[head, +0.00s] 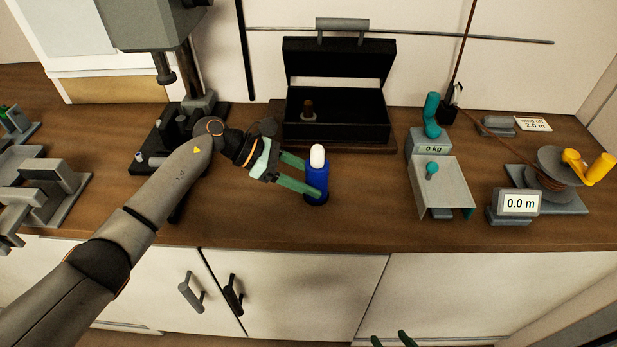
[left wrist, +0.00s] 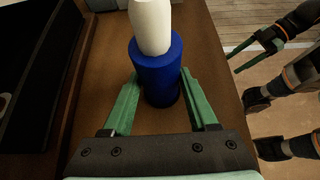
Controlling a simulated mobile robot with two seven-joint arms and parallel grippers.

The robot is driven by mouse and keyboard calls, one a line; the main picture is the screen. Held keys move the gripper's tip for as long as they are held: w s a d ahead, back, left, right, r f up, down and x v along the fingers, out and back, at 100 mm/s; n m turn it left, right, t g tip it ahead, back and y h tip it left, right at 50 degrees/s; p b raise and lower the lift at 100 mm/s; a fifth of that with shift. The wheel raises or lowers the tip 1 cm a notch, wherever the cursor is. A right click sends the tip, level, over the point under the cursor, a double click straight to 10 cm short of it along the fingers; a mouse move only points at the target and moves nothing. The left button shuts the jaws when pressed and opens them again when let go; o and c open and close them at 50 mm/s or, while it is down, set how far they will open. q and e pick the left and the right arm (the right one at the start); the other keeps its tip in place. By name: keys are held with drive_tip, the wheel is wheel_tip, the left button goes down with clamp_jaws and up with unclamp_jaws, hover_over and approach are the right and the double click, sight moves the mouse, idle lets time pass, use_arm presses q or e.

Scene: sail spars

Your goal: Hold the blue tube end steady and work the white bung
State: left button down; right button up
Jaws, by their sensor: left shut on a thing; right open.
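The blue tube end (head: 316,184) stands upright on the brown worktop, with a dark ring at its foot. The white bung (head: 317,155) sits in its top, its rounded end sticking up. My left gripper (head: 311,181) is shut on the blue tube, with one green finger on each side. In the left wrist view the blue tube (left wrist: 158,75) is between the fingers, and the white bung (left wrist: 151,25) rises above it, cut off by the top edge. My right gripper (head: 392,339) is open and empty at the bottom edge, well below the tube, with only its fingertips showing.
An open black case (head: 336,128) stands behind the tube. A scale (head: 430,147) with a tray is to the right, then a 0.0 m display (head: 519,204) and a cord reel (head: 557,170). A dark press (head: 165,140) stands left. Bare worktop lies between tube and scale.

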drive_tip(key=shift+f+b, duration=0.4)
idle(0.4)
idle(0.4)
